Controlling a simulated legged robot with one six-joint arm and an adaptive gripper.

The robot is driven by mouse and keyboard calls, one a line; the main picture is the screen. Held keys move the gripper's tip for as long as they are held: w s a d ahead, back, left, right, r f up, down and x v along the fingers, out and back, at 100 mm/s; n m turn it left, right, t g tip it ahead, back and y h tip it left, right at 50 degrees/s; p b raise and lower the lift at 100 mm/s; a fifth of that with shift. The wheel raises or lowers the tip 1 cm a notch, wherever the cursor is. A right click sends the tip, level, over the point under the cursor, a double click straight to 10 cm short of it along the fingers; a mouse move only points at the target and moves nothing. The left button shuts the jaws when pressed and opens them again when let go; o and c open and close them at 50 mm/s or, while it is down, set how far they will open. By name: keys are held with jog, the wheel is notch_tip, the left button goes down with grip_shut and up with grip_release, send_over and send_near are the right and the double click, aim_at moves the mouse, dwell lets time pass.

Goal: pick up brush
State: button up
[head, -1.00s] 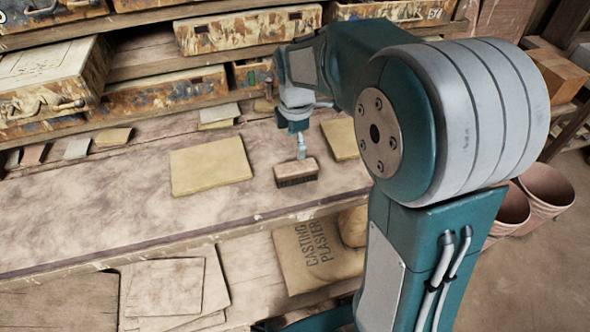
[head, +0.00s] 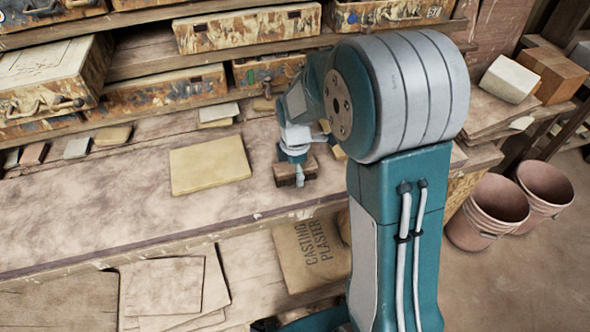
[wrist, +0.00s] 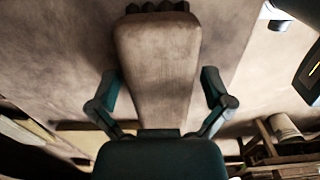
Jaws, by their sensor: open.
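The brush (head: 285,174) has a brown wooden body and sits on the dusty bench, right of the yellow tile. In the head view my gripper (head: 298,174) is down at the brush, partly covering it. In the wrist view the brush body (wrist: 158,65) runs up the middle of the picture, with dark bristle tufts at the top edge. My gripper (wrist: 160,85) is open, with one finger on each side of the brush. Narrow gaps seem to show between the fingers and the wood. The fingertips' exact depth cannot be told.
A yellow tile (head: 210,165) lies left of the brush; another is mostly hidden behind my arm. Small tile pieces line the back of the bench (head: 90,215). Worn drawers (head: 248,30) stand behind. A casting plaster bag (head: 310,255) lies below. Buckets (head: 490,210) stand on the right.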

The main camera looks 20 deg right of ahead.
jog(key=c, duration=1.3)
jog(key=shift+r, duration=0.7)
jog(key=shift+s+r, duration=1.95)
jog(key=shift+s, duration=0.4)
jog(key=shift+s+r, duration=1.95)
jog(key=shift+s, duration=0.35)
jog(key=shift+s+r, duration=1.95)
jog(key=shift+s, duration=0.4)
jog(key=shift+s, duration=0.1)
